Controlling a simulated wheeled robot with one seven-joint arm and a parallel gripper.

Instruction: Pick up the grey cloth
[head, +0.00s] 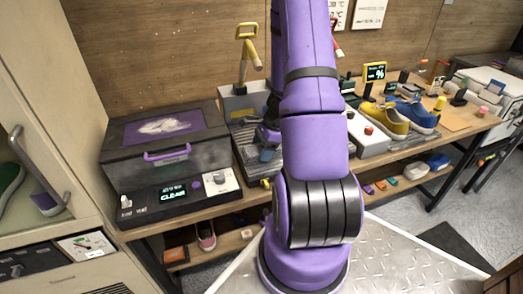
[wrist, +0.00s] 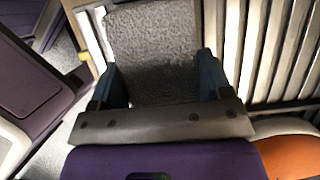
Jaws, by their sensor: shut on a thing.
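The grey cloth (wrist: 155,40) is a rough-textured piece in the wrist view, between the two blue fingers of my gripper (wrist: 160,72). The fingers press on its left and right sides, so my gripper is shut on it. In the head view, my gripper (head: 266,150) is low over the slatted rack, just right of the dark machine, and is partly hidden by my purple arm. I cannot make out the cloth clearly there. Whether it touches the rack is unclear.
The dark machine (head: 165,163) with a purple handle stands left on the bench. The slatted rack (head: 243,140) also shows in the wrist view (wrist: 275,50). A yellow shoe (head: 384,119) and a blue shoe (head: 416,116) stand to the right. A cabinet (head: 40,110) bounds the left.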

